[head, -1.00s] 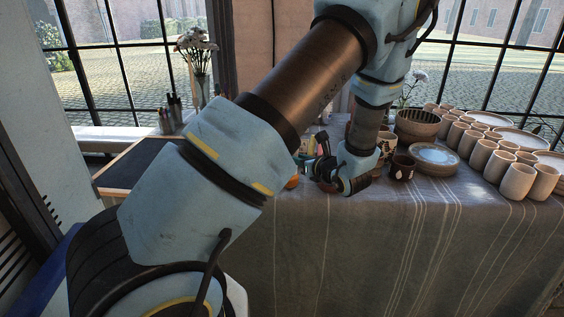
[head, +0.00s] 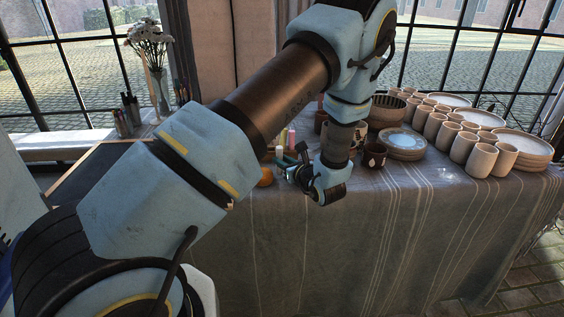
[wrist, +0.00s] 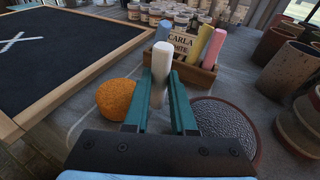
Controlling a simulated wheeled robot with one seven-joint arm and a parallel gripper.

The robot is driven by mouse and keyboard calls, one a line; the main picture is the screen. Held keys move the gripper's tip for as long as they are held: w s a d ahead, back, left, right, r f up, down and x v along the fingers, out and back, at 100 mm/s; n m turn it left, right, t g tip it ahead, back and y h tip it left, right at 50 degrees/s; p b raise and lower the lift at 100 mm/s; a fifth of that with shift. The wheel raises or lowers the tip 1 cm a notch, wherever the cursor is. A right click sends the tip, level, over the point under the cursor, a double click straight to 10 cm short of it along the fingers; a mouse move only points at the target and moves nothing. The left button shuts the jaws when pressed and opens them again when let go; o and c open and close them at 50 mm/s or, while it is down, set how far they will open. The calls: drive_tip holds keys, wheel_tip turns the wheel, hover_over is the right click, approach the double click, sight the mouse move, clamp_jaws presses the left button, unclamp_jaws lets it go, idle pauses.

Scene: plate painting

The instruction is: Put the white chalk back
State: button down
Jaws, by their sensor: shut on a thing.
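The white chalk (wrist: 161,68) stands nearly upright between the teal fingers of my gripper (wrist: 162,92) in the wrist view; the gripper is shut on it. Just beyond it is a small wooden chalk holder (wrist: 208,76) with a blue chalk (wrist: 164,32), a yellow chalk (wrist: 198,44) and a pink chalk (wrist: 214,48) standing in it. In the head view my gripper (head: 287,170) is low over the table's front edge, and the held chalk cannot be made out there.
An orange sponge (wrist: 115,98) lies left of the fingers and a dark round dish (wrist: 228,122) lies right. A framed blackboard (wrist: 60,58) with a white mark is at left. Brown cups (wrist: 290,70) stand at right, small jars (wrist: 182,18) behind. Stacked plates (head: 404,145) and cups fill the table's right.

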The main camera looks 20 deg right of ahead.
drive_tip(key=shift+f, duration=0.45)
drive_tip(key=shift+f, duration=0.1)
drive_tip(key=shift+f, duration=0.15)
drive_tip(key=c, duration=0.7)
unclamp_jaws()
drive_tip(key=shift+c, duration=0.2)
